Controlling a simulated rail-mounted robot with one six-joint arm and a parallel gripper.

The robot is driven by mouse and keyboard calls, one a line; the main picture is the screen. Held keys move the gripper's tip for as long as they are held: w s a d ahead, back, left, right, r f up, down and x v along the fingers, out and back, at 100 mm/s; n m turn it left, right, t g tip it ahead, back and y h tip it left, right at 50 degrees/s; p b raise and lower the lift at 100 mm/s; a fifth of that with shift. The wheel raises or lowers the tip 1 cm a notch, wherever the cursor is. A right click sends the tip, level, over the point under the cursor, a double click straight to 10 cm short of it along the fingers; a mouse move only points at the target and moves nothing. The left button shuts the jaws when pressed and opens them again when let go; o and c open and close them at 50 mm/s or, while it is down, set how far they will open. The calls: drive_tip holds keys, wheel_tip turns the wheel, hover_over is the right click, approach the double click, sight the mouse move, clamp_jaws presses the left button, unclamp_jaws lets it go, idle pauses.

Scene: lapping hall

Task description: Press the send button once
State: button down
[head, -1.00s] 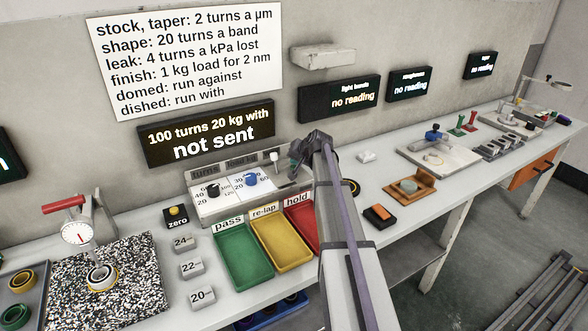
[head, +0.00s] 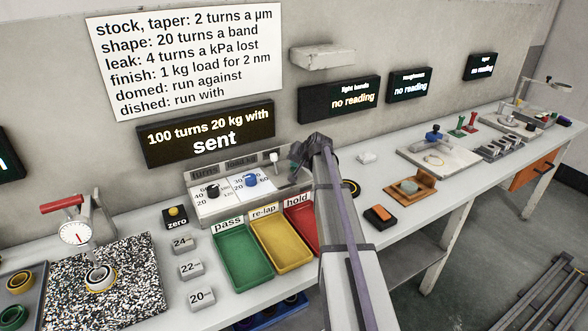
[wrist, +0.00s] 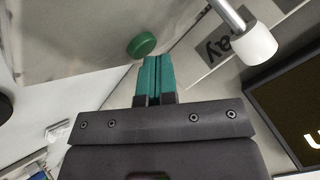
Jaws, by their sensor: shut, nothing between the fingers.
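A round green button (wrist: 142,44) shows in the wrist view on the pale panel face, just ahead and left of my fingertips. My gripper (wrist: 153,62) has its two teal fingers closed together with nothing between them. The tips are very close to the button; I cannot tell whether they touch it. In the head view my arm's end hides the button at the right end of the control box (head: 212,211). The display (head: 206,134) above the box reads "100 turns 20 kg with sent".
A white-tipped lever (wrist: 255,45) stands close to the right of my fingers. The box has a black knob (head: 213,191) and a blue knob (head: 251,180). Green (head: 243,258), yellow (head: 276,245) and red (head: 303,228) trays sit in front.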

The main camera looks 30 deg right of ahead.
sight(296, 168)
idle(0.4)
drive_tip(key=shift+r+p, duration=0.85)
drive_tip(key=shift+p, duration=0.05)
wheel_tip(296, 168, up, 5)
drive_tip(key=p, duration=0.5)
drive_tip(key=shift+r, duration=0.1)
drive_tip(key=shift+f, duration=0.2)
